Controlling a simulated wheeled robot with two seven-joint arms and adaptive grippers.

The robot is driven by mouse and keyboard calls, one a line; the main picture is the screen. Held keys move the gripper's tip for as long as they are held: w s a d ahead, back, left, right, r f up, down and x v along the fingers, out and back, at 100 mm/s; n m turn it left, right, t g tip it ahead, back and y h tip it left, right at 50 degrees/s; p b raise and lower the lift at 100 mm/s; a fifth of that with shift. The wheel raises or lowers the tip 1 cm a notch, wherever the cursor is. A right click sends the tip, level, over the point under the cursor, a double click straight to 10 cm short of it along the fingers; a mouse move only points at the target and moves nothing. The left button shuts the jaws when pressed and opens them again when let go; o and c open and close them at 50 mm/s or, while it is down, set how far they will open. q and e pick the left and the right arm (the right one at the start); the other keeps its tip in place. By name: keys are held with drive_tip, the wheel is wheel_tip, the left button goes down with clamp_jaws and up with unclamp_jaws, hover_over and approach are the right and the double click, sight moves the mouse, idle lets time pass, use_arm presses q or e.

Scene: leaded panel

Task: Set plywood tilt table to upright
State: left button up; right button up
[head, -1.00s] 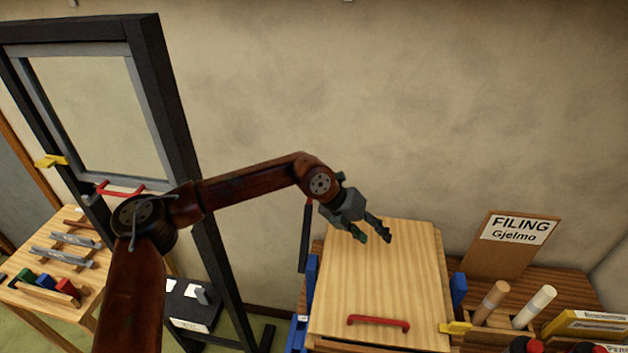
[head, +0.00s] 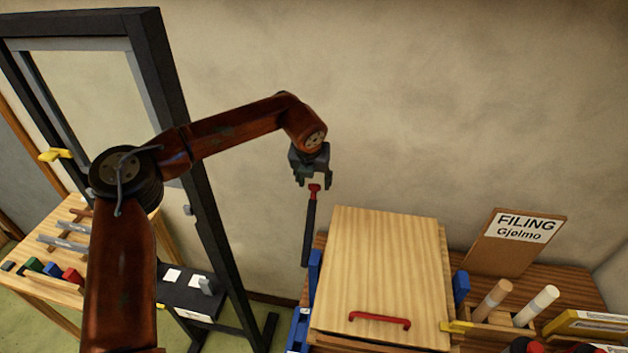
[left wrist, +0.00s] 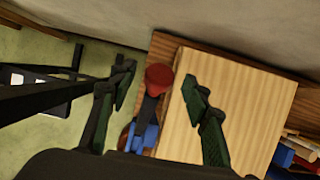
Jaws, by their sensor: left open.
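The plywood tilt table (head: 377,268) is a pale wood board on the bench at the lower middle of the head view. It has a red handle (head: 379,319) along its front edge. A dark upright lever with a red knob (head: 314,188) stands at its left side. My left gripper (head: 313,184) is open just above the knob in the head view. In the left wrist view the red knob (left wrist: 159,78) lies between the two spread green fingers, and the board (left wrist: 235,105) shows partly behind the right finger. My right gripper is not in view.
A black upright frame (head: 172,110) stands at the left, near a tool table (head: 60,305). A blue clamp-like part (head: 461,288) and yellow tab (head: 456,327) sit at the board's right. A FILING sign (head: 515,242) stands behind wooden holders. The wall behind is bare.

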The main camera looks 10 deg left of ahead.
use_arm(q)
drive_tip(key=shift+w+f, duration=0.15)
drive_tip(key=shift+f, duration=0.25)
drive_tip(key=shift+c, duration=0.3)
clamp_jaws()
